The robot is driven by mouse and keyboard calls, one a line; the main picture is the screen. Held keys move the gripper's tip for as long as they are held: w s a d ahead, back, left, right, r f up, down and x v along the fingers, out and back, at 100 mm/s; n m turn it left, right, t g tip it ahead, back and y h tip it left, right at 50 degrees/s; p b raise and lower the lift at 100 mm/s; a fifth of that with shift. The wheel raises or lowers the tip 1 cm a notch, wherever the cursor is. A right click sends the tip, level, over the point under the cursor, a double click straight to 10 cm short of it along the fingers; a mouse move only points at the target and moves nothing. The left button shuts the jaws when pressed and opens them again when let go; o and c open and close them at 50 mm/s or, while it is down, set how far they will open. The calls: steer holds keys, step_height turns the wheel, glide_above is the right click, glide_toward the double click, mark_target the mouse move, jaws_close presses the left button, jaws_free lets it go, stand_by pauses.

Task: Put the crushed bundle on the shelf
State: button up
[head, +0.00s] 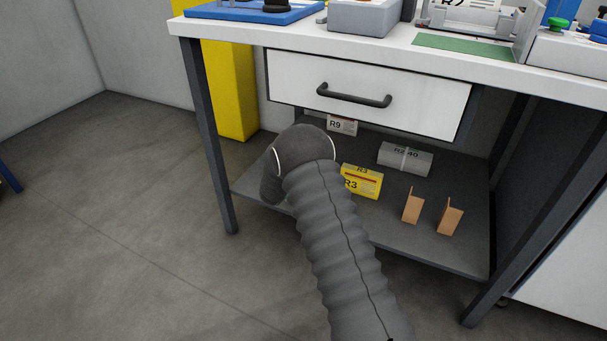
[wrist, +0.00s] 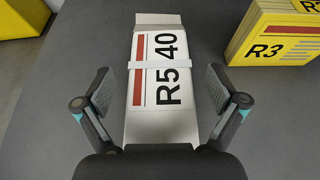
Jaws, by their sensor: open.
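A pale grey bundle (wrist: 165,60) with a white strap and an "R5 40" label lies between my open fingers in the wrist view. I cannot tell whether it is crushed. My gripper (wrist: 159,86) has one finger on each side of it, with a visible gap to each. The bundle lies on or just above the dark grey shelf, which also shows under the workbench in the head view (head: 468,195). In the head view my arm hides the gripper and this bundle.
A yellow R3 bundle (head: 362,182) stands right of my arm; it also shows in the wrist view (wrist: 272,35). A grey bundle (head: 405,158), a white R9 bundle (head: 342,126) and two brown brackets (head: 412,205) are on the shelf. A drawer (head: 365,92) hangs above.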

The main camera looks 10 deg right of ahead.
steer(key=v, duration=1.1)
steer(key=s+d+r+m+g, duration=0.3)
steer(key=s+d+r+m, duration=0.3)
steer(key=s+r+m, duration=0.3)
steer(key=s+d+r+m+g, duration=0.3)
steer(key=s+d+r+m, duration=0.35)
steer(key=s+r, duration=0.45)
steer(key=s+a+r+m+y, duration=0.2)
steer(key=s+m, duration=0.2)
steer(key=s, duration=0.4)
steer(key=s+a+r+m+y, duration=0.1)
steer(key=s+a+m+y, duration=0.1)
steer(key=s+m, duration=0.3)
steer(key=s+a+r+m+y, duration=0.2)
steer(key=s+m+y, duration=0.1)
steer(key=s, duration=0.8)
steer(key=shift+s+a+r+m+t+y, duration=0.3)
steer(key=shift+s+a+m+t+y, duration=0.1)
steer(key=shift+m, duration=0.25)
